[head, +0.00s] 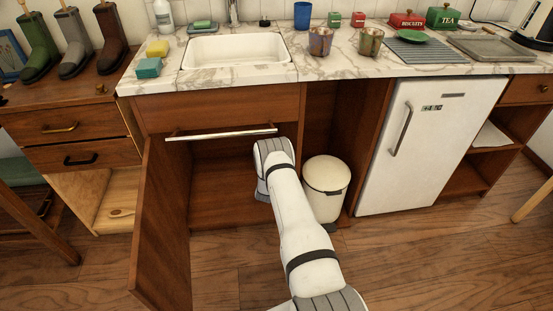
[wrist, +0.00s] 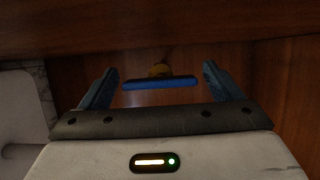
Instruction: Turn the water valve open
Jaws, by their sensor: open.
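The handle lies level across the picture, against dark reddish wood. My gripper (wrist: 160,80) is open, with one blue finger on each side of the handle. The handle appears between the fingers, with a gap at each end; I cannot tell how far ahead it is. In the head view my arm reaches into the open cabinet under the sink (head: 238,50). There the gripper and valve are hidden.
The cabinet door (head: 165,225) stands open on the left. A towel bar (head: 222,134) crosses the top of the opening. A cream bin (head: 326,185) stands close to the right of my arm, beside a white fridge (head: 428,145). The floor in front is clear.

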